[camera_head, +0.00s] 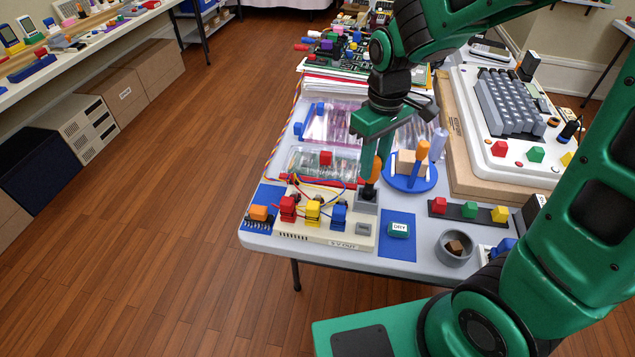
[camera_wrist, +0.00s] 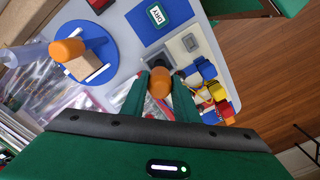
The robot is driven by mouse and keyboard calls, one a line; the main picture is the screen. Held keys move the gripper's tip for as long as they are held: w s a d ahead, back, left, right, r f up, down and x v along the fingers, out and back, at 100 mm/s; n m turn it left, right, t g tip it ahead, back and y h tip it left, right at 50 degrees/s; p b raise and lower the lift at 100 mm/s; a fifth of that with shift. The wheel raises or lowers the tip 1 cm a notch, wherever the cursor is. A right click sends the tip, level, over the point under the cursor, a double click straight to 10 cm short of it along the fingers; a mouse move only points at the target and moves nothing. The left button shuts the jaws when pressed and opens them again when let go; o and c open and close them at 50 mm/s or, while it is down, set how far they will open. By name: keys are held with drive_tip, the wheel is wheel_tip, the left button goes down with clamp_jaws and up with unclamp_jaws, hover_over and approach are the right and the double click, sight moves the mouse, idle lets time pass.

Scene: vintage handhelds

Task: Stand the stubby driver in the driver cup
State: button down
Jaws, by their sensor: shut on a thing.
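The stubby driver with an orange handle (camera_head: 376,169) is held upright between the fingers of my gripper (camera_head: 370,177). In the wrist view the orange handle (camera_wrist: 160,83) shows end-on between the two green fingers (camera_wrist: 158,92). Below it in the head view is a small square grey holder (camera_head: 366,207) at the right end of the cream console, which looks like the driver cup. A dark part under the handle meets the holder's top. Whether the driver's tip is inside or just above it, I cannot tell.
Red, yellow and blue blocks (camera_head: 313,211) stand on the cream console (camera_head: 300,232) left of the holder. A blue round stand (camera_head: 410,185) with a tan block and another orange-topped tool is behind. A grey bowl (camera_head: 455,258) and a blue mat (camera_head: 397,248) lie to the right.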

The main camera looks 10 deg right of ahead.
drive_tip(key=shift+f, duration=0.95)
drive_tip(key=c, duration=1.3)
unclamp_jaws()
drive_tip(key=shift+r, duration=0.1)
wheel_tip(320, 180, up, 10)
drive_tip(key=shift+r, duration=0.25)
drive_tip(key=s+d+f+m, duration=0.2)
drive_tip(key=s+d+m, duration=0.9)
drive_tip(key=s+d, duration=0.7)
drive_tip(key=shift+s+d+f+m, duration=0.3)
drive_tip(key=shift+s+f+m, duration=0.1)
drive_tip(key=shift+s, duration=0.35)
